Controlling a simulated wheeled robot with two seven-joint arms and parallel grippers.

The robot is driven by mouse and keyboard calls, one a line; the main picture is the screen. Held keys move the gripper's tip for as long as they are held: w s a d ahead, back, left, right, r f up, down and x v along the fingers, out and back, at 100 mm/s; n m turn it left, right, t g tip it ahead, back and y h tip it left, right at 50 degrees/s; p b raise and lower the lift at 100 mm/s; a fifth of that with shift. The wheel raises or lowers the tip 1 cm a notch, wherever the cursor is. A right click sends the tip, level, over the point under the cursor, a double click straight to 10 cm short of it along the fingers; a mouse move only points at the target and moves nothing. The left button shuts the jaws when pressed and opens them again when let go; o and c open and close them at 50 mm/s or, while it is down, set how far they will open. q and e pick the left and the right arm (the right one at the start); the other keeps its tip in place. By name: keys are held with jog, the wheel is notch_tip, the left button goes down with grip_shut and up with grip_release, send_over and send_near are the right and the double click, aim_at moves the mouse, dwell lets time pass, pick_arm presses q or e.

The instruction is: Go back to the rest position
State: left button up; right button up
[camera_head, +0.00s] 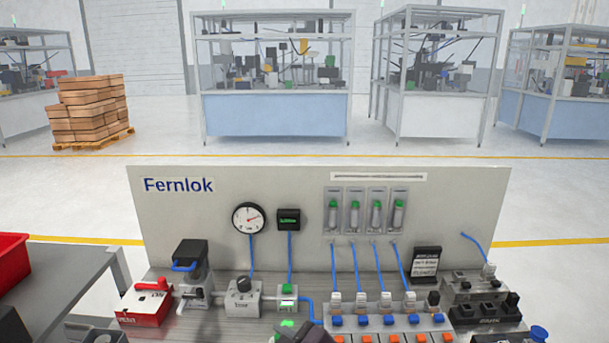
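Neither of my arms nor my grippers can be clearly made out in the head view. A dark shape with a green patch (305,333) is cut off at the bottom edge, and I cannot tell what it is. In front of me stands a grey bench panel marked Fernlok (290,190), with a round gauge (248,218), a small dark display (289,219) and several clear tubes with green parts (376,212).
On the bench are a red block (145,305), a grey valve unit (243,298) and a row of blue and orange connectors (388,320). A red bin (12,262) sits on a grey side table (75,270) at left. Glazed machine cells (275,115) and stacked boxes (88,108) stand behind.

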jog(key=s+d+f+m+g+h, duration=0.2)
jog(key=s+d+f+m+h, duration=0.15)
jog(key=s+d+f, duration=0.35)
jog(key=s+d+f+m+g+h, duration=0.25)
jog(key=d+f+m, duration=0.2)
jog(key=d, duration=0.55)
jog(key=s+d+f+m+g+h, duration=0.25)
jog(key=s+d+f, duration=0.25)
jog(key=d+f, duration=0.25)
notch_tip(320, 180, down, 31)
jog(key=s+g+b, duration=0.1)
jog(key=s+b, duration=0.1)
jog(key=b, duration=0.2)
jog(key=s+d+f+g+b, duration=0.1)
jog(key=s+d+f+b, duration=0.2)
jog(key=s+f, duration=1.6)
notch_tip(320, 180, down, 3)
jog(key=shift+s+d+r, duration=0.1)
jog(key=shift+s+d, duration=0.25)
jog(key=shift+d, duration=0.1)
jog(key=shift+n+y, duration=0.25)
